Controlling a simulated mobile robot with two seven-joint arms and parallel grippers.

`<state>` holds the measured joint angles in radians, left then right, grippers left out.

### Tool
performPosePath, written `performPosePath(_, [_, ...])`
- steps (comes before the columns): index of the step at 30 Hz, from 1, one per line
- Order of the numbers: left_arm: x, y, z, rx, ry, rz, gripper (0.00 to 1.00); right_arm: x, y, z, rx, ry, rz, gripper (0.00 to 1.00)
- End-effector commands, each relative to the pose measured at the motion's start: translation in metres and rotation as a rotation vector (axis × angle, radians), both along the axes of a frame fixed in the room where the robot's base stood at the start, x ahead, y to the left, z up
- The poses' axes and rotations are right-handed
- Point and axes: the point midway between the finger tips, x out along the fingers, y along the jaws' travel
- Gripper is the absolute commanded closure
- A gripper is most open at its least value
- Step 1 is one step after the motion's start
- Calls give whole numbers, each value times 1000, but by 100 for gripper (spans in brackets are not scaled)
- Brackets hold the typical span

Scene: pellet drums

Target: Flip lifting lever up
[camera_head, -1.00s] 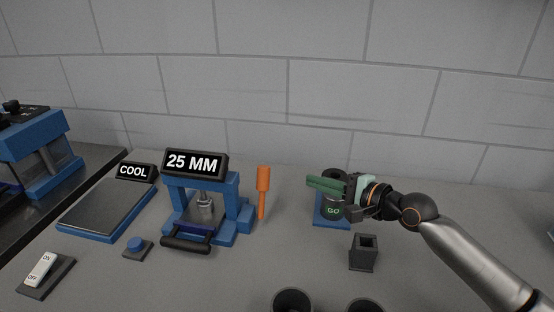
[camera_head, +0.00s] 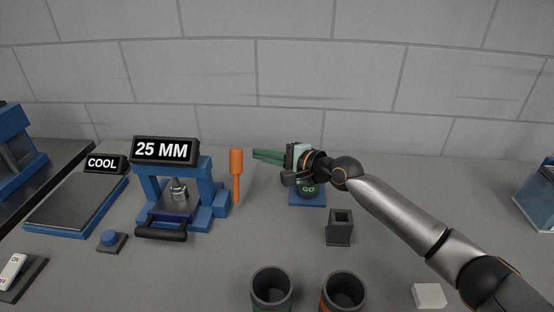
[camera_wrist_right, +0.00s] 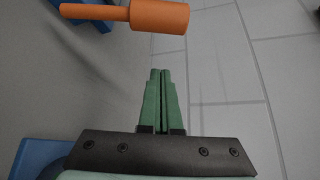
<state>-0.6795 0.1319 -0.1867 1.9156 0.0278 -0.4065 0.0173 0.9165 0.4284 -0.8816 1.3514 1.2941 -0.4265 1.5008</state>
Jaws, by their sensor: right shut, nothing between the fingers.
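The lifting lever has an orange grip (camera_head: 236,162) and stands upright at the right side of the blue press (camera_head: 210,176), which carries a "25 MM" display. In the right wrist view the orange grip (camera_wrist_right: 160,16) lies across the top, ahead of the fingertips. My right gripper (camera_head: 256,155) has green fingers, shut and empty, pointing left toward the grip with a small gap. In the right wrist view the fingertips (camera_wrist_right: 160,72) are together and apart from the grip. My left gripper is not in view.
A blue-based "GO" device (camera_head: 308,198) sits below my right wrist. A dark square holder (camera_head: 339,228) and two dark cups (camera_head: 271,290) stand nearer the front. A "COOL" plate (camera_head: 75,204) and a blue button (camera_head: 110,238) are left of the press. The wall is behind.

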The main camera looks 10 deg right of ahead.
Motion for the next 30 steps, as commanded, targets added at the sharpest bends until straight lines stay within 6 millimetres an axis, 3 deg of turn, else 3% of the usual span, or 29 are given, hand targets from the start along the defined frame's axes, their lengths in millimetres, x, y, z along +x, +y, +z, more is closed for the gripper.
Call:
performPosePath(4, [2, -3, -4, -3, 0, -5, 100, 15, 16, -6, 0, 0, 0, 100])
performPosePath(6, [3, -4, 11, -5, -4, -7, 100, 5, 18, 4, -2, -1, 1, 100])
performPosePath(12, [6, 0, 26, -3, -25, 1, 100, -12, 26, 9, 0, 2, 2, 100])
performPosePath(30, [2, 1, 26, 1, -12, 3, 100, -21, 30, 10, 0, 0, -1, 100])
